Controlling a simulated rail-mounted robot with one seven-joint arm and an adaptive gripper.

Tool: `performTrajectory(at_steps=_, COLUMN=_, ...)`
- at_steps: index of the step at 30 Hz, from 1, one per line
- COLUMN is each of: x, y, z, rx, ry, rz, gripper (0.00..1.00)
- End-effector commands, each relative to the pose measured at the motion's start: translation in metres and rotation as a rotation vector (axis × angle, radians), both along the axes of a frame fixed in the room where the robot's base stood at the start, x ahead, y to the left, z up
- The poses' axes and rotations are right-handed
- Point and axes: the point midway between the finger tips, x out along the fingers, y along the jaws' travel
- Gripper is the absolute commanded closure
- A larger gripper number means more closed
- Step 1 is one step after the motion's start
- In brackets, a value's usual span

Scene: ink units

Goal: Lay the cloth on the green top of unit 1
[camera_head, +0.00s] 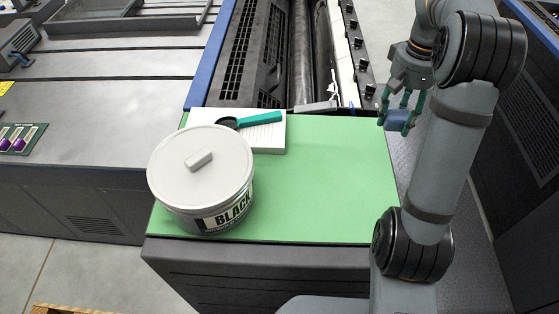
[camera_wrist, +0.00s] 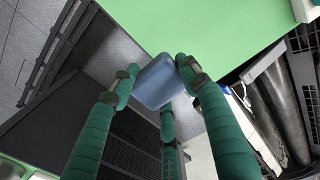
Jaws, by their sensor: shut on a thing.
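My gripper (camera_head: 403,108) has green fingers and is shut on a folded blue cloth (camera_head: 396,120). In the wrist view the cloth (camera_wrist: 160,82) sits between the fingertips. The green top (camera_head: 325,185) of the unit is a flat surface in the middle of the head view. My gripper is at its right edge, above or just beyond it; the height is hard to tell. In the wrist view the green top (camera_wrist: 215,35) lies past the fingers, and the cloth overlaps its edge in the picture.
A white tub labelled BLACK (camera_head: 203,175) stands on the left of the green top. Behind it lies a white block (camera_head: 268,137) with a green-handled tool (camera_head: 258,119). The right half of the green top is clear. Rollers (camera_head: 305,60) lie behind it.

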Motion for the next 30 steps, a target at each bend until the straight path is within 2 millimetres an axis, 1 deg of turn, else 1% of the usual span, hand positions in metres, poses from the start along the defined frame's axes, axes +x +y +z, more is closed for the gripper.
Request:
performTrajectory(at_steps=1, x=0.018, y=-0.012, z=-0.001, rx=0.000, ry=0.003, rz=0.000, gripper=0.79)
performTrajectory(at_steps=3, x=0.038, y=-0.026, z=-0.005, rx=0.001, ry=0.002, rz=0.008, gripper=0.79)
performTrajectory(at_steps=6, x=0.059, y=-0.041, z=-0.011, rx=0.001, ry=0.001, rz=0.018, gripper=0.79)
performTrajectory(at_steps=10, x=0.075, y=-0.054, z=-0.017, rx=0.003, ry=-0.002, rz=0.024, gripper=0.79)
performTrajectory(at_steps=15, x=0.081, y=-0.057, z=-0.021, rx=0.003, ry=-0.004, rz=0.030, gripper=0.79)
performTrajectory(at_steps=17, x=0.081, y=-0.053, z=-0.024, rx=0.003, ry=-0.003, rz=0.031, gripper=0.79)
performTrajectory(at_steps=20, x=0.079, y=-0.038, z=-0.033, rx=0.003, ry=-0.001, rz=0.034, gripper=0.79)
performTrajectory(at_steps=27, x=0.076, y=0.019, z=-0.065, rx=0.003, ry=0.001, rz=0.034, gripper=0.79)
performTrajectory(at_steps=30, x=0.075, y=0.038, z=-0.077, rx=0.003, ry=-0.001, rz=0.031, gripper=0.79)
